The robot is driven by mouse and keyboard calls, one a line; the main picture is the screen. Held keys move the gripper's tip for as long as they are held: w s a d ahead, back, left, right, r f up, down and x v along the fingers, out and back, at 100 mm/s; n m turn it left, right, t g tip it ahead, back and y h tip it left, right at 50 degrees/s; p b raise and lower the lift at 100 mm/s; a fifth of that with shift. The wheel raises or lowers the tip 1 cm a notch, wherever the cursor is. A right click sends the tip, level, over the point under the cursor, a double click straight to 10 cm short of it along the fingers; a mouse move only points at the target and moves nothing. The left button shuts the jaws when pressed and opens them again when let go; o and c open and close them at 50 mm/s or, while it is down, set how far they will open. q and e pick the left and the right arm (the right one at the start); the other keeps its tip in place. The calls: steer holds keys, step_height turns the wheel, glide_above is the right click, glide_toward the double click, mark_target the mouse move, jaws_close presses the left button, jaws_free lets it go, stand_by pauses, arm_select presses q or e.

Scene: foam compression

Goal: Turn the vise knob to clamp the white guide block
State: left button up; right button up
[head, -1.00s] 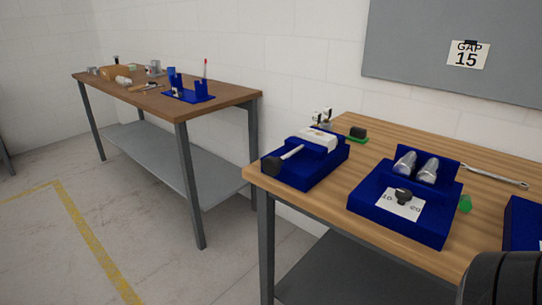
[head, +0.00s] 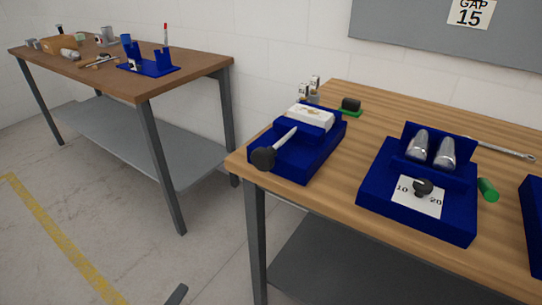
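The blue vise (head: 312,160) stands at the left end of the near table. Its round black knob (head: 263,158) sits on the front end of a pale rod (head: 283,139) that runs back toward the block. The white guide block (head: 309,117) lies at the back of the vise. I cannot tell whether the jaws touch it. Neither of my grippers can be made out in the head view, and nothing touches the knob.
To the right, a blue fixture (head: 375,205) holds two metal cylinders (head: 430,150) and a dial marked 10 and 20. A green cylinder (head: 488,189), a wrench (head: 504,149) and another blue part (head: 535,230) lie nearby. A small dark piece (head: 177,295) at the bottom edge is unclear.

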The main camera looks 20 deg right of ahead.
arm_select(q)
steer(key=w+d+r+n+h, duration=0.5)
steer(key=w+d+r+n, duration=0.15)
steer(key=r+n, duration=0.35)
steer(key=n+h, duration=0.3)
steer(key=n, duration=0.5)
glide_toward(260, 162)
steer(key=shift+g, duration=0.3)
steer(key=b+x, duration=0.1)
steer(key=x, duration=1)
steer(key=shift+w+a+r, duration=0.1)
steer(key=shift+r, duration=0.05)
steer(key=c, duration=1)
